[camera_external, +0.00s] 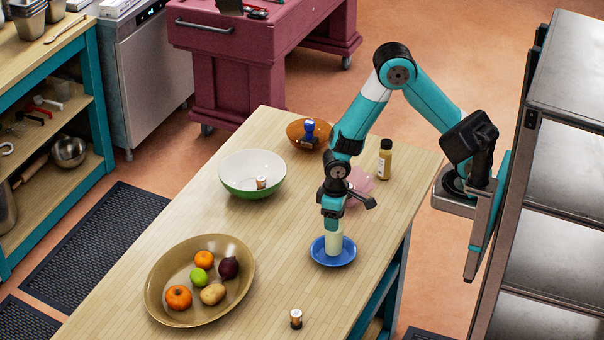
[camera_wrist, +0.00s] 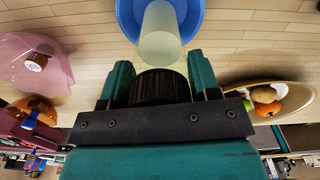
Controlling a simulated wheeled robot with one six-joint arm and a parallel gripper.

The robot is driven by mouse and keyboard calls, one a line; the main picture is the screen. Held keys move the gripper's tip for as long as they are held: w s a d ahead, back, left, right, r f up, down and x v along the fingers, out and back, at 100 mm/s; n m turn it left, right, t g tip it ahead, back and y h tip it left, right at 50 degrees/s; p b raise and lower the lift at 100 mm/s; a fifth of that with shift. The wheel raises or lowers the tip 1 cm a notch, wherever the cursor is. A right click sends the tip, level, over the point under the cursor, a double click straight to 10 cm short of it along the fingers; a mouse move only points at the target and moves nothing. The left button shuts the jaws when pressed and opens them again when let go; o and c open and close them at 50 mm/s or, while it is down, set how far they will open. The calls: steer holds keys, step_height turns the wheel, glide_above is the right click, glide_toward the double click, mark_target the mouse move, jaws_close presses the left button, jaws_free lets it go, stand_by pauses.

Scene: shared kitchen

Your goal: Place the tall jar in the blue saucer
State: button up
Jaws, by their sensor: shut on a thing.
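The tall jar has a pale, cream-green body (camera_external: 334,240) and a black ribbed lid. My gripper (camera_external: 333,212) points down and is shut on the jar at its lid. In the wrist view the lid (camera_wrist: 160,87) sits between the two teal fingers, with the pale body (camera_wrist: 160,40) beyond it. The blue saucer (camera_external: 320,257) lies on the table directly under the jar, and its rim also shows in the wrist view (camera_wrist: 128,18). The jar looks upright inside the saucer's rim. I cannot tell whether its base touches the saucer.
A pink bowl (camera_external: 361,186) is behind my gripper, with a yellow bottle (camera_external: 385,160) beyond. An orange bowl (camera_external: 296,131) and a green-white bowl (camera_external: 240,165) stand farther back. An oval tray (camera_external: 158,290) of produce is left. A small jar (camera_external: 296,319) stands near the front.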

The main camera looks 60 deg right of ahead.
steer(key=shift+f, duration=0.7)
steer(key=shift+f, duration=0.2)
steer(key=o, duration=1.1)
steer(key=shift+r, duration=0.15)
